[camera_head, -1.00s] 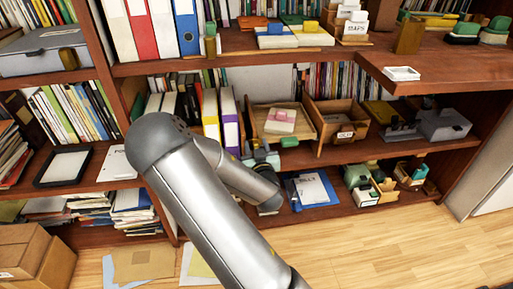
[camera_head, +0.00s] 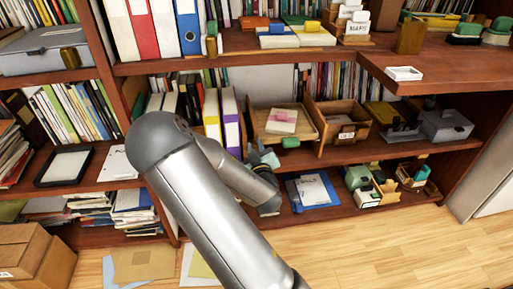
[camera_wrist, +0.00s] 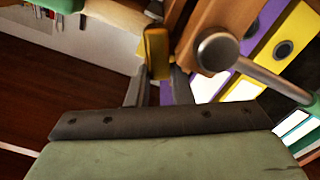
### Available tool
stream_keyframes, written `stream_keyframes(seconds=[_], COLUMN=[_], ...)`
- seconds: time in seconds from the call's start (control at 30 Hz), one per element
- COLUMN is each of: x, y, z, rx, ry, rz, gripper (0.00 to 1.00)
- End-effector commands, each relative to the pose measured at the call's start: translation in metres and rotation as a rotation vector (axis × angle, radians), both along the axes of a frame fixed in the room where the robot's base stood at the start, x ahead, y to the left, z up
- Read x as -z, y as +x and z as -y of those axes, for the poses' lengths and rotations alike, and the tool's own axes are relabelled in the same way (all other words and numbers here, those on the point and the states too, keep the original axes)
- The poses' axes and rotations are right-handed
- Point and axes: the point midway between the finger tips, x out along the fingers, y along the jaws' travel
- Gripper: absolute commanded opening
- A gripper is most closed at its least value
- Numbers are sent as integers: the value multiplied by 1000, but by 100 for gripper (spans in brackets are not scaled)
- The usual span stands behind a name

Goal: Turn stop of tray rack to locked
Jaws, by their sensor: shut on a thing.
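In the wrist view, my gripper (camera_wrist: 158,92) is shut on a small yellow, upright piece, which looks like the stop (camera_wrist: 157,45). The stop sits beside a brown wooden part (camera_wrist: 195,28), seemingly of the tray rack. A grey rod with a round knob (camera_wrist: 216,48) runs close to the right of the stop. In the head view, my own arm covers the stop, and my gripper (camera_head: 264,158) shows only partly, at the middle shelf just right of the purple and yellow binders. Whether the stop is at its locked position cannot be told.
Yellow and purple binders (camera_wrist: 285,45) stand close right of my gripper in the wrist view. In the head view, a wooden tray (camera_head: 262,138) and an open wooden box (camera_head: 341,134) stand right of it. A blue clipboard (camera_head: 312,190) lies below.

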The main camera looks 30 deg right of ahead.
Motion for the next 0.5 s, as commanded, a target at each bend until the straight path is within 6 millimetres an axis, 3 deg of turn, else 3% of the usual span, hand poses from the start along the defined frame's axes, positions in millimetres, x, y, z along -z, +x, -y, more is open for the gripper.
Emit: stream_keyframes(seconds=[0.27, 0.3, 0.33, 0.5], x=[0, 0, 0, 0], y=[0, 0, 0, 0], z=[0, 0, 0, 0], rx=[0, 0, 0, 0], ry=[-3, -3, -3, -2], rz=[-1, -1, -1, -1], gripper=[0, 31, 39, 42])
